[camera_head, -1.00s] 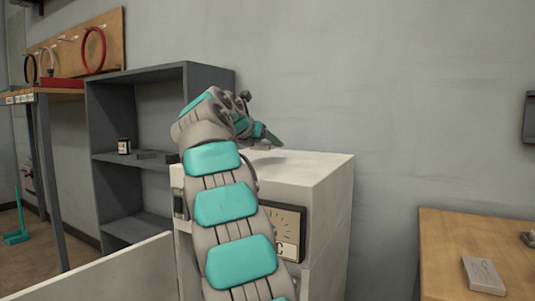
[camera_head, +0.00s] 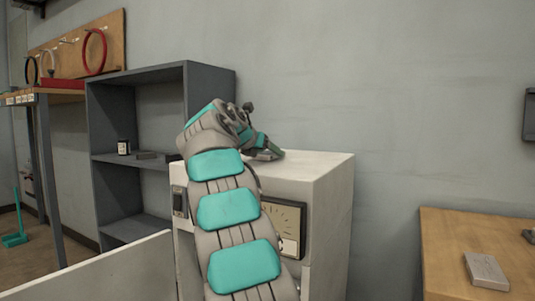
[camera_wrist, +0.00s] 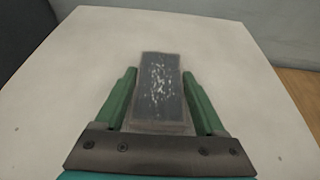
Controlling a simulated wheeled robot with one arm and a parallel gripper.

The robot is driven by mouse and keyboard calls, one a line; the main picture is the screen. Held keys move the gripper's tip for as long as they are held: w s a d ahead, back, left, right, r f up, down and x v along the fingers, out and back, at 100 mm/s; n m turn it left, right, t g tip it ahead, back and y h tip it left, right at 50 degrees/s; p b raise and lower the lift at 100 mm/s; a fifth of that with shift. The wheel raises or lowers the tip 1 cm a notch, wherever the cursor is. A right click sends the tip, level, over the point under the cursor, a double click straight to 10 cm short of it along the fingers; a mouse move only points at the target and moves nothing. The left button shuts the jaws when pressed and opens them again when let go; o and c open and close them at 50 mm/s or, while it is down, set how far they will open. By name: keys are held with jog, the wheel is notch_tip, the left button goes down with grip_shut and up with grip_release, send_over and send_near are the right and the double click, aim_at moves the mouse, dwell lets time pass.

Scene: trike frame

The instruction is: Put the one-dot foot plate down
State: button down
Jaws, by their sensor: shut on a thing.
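A grey rectangular plate with pale speckles (camera_wrist: 158,88) is between the two green fingers of my gripper (camera_wrist: 159,80) in the wrist view. My gripper is shut on it. No dot can be made out on its visible face. Under it is the pale top of a white cabinet (camera_wrist: 70,60). In the head view my gripper (camera_head: 268,148) is low over the top of the white cabinet (camera_head: 325,167). I cannot tell whether the plate touches that top.
A dark grey shelf unit (camera_head: 165,73) stands left of the cabinet, with a small jar (camera_head: 123,147) and flat grey pieces on its middle shelf. A wooden table (camera_head: 450,245) at the right bears a grey block (camera_head: 486,271). The cabinet top around the plate is clear.

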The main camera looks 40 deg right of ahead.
jog(key=shift+c, duration=1.8)
grip_release()
jog(key=shift+f, duration=0.1)
jog(key=o, duration=0.4)
jog(key=shift+c, duration=0.2)
